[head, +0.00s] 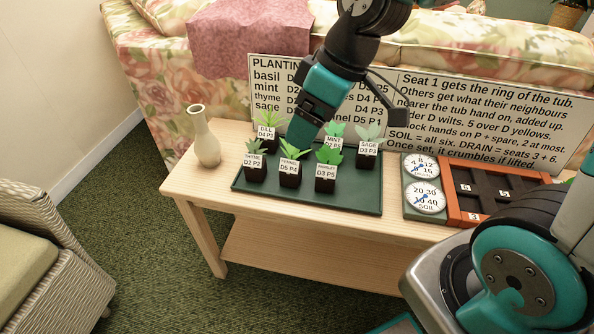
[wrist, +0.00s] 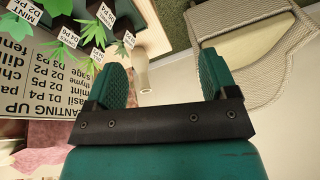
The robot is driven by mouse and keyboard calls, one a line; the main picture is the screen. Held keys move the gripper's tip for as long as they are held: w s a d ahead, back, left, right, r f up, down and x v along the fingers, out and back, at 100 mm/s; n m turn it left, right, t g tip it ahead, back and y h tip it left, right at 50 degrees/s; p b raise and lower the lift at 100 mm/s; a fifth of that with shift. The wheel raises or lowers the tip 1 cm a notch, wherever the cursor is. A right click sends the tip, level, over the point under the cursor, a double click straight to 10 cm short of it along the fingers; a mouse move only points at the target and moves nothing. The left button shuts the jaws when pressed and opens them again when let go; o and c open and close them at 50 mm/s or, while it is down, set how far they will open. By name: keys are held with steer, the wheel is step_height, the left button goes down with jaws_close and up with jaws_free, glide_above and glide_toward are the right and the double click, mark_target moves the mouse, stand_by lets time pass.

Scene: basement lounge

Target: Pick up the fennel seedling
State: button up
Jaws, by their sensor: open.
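The fennel seedling (head: 290,170) is a small green-leaved plant in a dark square pot labelled D5 P4. It stands upright in the front row of the dark green tray (head: 352,204), between the thyme (head: 254,167) and the parsley (head: 326,178). My gripper (head: 300,132) is over the back part of the tray, just behind the fennel's leaves, between the dill and the mint. In the wrist view my gripper (wrist: 163,80) is open, with nothing between its two fingers.
Dill (head: 266,132), mint (head: 333,141) and sage (head: 368,147) stand close behind. A cream vase (head: 206,145) is left of the tray. Two dials (head: 424,182) and a red-framed board (head: 490,192) are at right. A sign (head: 480,115) stands behind.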

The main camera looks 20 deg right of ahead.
steer(key=n+t, duration=0.1)
glide_toward(291, 168)
steer(key=shift+h, duration=0.4)
steer(key=b+x, duration=0.4)
steer(key=shift+w+a+f, duration=0.15)
steer(key=shift+w+a, duration=0.05)
steer(key=shift+w, duration=0.05)
steer(key=shift+s+b+x, duration=0.15)
steer(key=shift+b+x, duration=0.4)
steer(key=shift+x, duration=1)
steer(key=shift+s+b+x, duration=0.15)
steer(key=shift+b+x, duration=0.4)
steer(key=shift+x, duration=1)
steer(key=shift+a, duration=0.15)
steer(key=c, duration=1)
